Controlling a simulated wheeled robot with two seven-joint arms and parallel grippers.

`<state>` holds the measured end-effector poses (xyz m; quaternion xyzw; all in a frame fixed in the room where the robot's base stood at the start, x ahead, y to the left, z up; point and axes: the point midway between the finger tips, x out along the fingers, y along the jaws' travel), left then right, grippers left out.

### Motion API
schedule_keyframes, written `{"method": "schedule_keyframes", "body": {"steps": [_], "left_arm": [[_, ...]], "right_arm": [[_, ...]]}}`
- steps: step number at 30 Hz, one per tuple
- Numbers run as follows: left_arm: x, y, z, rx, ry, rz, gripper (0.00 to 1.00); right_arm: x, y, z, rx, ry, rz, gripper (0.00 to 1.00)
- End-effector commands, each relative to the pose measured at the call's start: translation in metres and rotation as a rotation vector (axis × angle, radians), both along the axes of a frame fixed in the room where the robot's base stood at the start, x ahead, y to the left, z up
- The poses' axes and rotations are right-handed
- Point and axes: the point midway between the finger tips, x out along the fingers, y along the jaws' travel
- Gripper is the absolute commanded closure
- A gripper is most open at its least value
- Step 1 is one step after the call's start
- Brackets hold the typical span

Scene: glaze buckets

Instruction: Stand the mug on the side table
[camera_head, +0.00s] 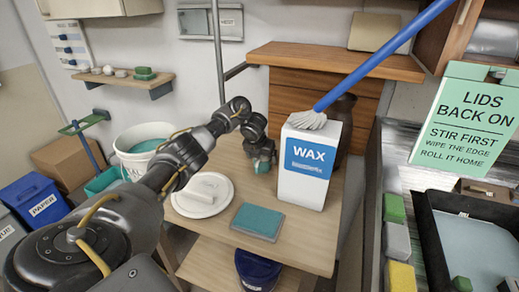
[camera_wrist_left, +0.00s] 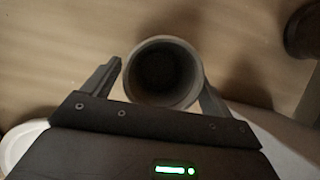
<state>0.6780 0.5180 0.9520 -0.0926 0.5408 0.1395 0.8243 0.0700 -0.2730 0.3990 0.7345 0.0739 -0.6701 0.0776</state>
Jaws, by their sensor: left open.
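My left gripper (camera_head: 263,160) is low over the wooden side table (camera_head: 305,236), left of the wax box. In the left wrist view the gripper (camera_wrist_left: 160,80) is open. A round, dark-mouthed grey mug (camera_wrist_left: 163,73) is seen from above between its two fingers, mouth toward the camera. It looks upright over the wooden top (camera_wrist_left: 60,40); whether its base touches the wood cannot be seen. In the head view the gripper mostly hides the mug. My right gripper is not in view.
A white WAX box (camera_head: 309,165) stands close to the right of the gripper, with a dark jar (camera_head: 342,110) behind it. A white round lid (camera_head: 190,208) and a teal tile (camera_head: 257,221) lie in front. A blue pole (camera_head: 385,55) slants across above.

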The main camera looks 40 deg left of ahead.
Motion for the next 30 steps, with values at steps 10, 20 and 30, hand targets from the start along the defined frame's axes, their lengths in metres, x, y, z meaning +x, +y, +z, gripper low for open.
{"method": "schedule_keyframes", "body": {"steps": [10,20,30], "left_arm": [[-0.027,-0.007,0.076,0.008,-0.004,-0.002,0.15],[-0.040,-0.013,0.098,0.003,-0.002,0.000,0.15],[-0.041,-0.014,0.098,0.001,-0.001,0.000,0.15]], "right_arm": [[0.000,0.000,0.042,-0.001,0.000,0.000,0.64],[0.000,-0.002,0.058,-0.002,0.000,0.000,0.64],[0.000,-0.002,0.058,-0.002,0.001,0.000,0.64]]}}
